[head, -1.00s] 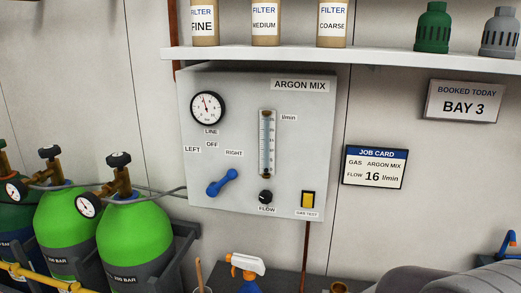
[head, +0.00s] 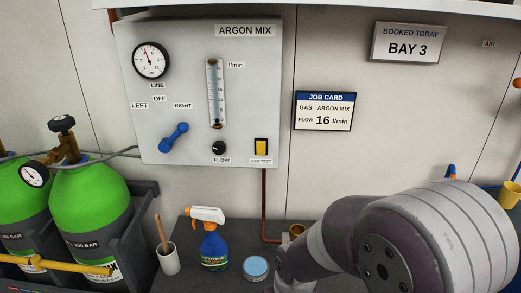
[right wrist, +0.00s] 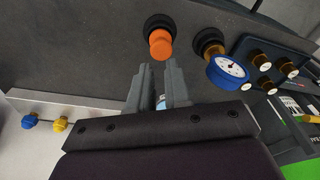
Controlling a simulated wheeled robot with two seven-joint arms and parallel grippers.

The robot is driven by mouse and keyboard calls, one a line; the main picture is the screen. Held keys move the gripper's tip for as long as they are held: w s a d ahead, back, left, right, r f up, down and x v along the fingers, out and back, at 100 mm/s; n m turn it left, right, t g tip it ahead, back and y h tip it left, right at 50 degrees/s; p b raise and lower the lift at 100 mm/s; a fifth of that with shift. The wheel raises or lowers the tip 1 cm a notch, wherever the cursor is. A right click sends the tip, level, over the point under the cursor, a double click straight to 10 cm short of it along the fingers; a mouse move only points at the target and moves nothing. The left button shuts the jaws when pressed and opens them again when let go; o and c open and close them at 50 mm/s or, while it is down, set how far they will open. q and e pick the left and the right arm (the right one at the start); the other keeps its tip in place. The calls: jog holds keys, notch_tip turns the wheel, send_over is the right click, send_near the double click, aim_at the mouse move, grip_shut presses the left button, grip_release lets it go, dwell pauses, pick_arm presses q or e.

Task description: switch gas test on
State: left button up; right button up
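The blue lever (head: 173,137) tilts up toward RIGHT. My right arm shows at lower right in the head view, its gripper hidden there. In the right wrist view my right gripper (right wrist: 159,66) has its fingers apart with nothing gripped. The panel is not in that view. My left gripper is not in view.
A blue spray bottle (head: 213,245), a white cup (head: 168,258) and a round blue-lidded tin (head: 256,268) stand below the panel. Green cylinders (head: 88,215) are at left. The job card (head: 323,111) reads 16 l/min. An orange knob (right wrist: 160,43) is near my right fingertips in the wrist view.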

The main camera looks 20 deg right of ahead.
aim_at(260, 144)
jog(key=w+a+r+t+p, duration=0.1)
jog(key=w+t, duration=0.1)
jog(key=w, duration=0.1)
jog(key=w+a+r+t+p, duration=0.1)
jog(key=w+r, duration=0.1)
jog(key=w, duration=0.1)
jog(key=w+a+r+t+p, duration=0.1)
jog(key=w+t, duration=0.1)
jog(key=w, duration=0.2)
jog(key=shift+w+a+r+m+t+y+p, duration=0.1)
jog(key=shift+a+r+m+t+y+p, duration=0.2)
jog(key=shift+m+p, duration=0.1)
grip_shut()
jog(key=w+d+r+m+t+h+p, duration=0.1)
jog(key=w+r+m+t+h+p, duration=0.1)
jog(key=r+t+h, duration=0.2)
jog(key=w+d+r+m+t+h+p, duration=0.2)
jog(key=r+t, duration=0.4)
jog(key=r, duration=0.5)
jog(key=shift+w+t+h+p, duration=0.3)
jog(key=shift+w+h+p, duration=0.3)
jog(key=shift+h, duration=0.5)
jog(key=shift+w, duration=0.1)
jog(key=p+x, duration=0.4)
jog(key=x, duration=0.9)
jog(key=shift+a+r, duration=0.1)
jog(key=shift+r, duration=0.05)
jog(key=shift+w+d+p, duration=0.2)
jog(key=shift+w+p, duration=0.15)
jog(key=shift+w, duration=0.1)
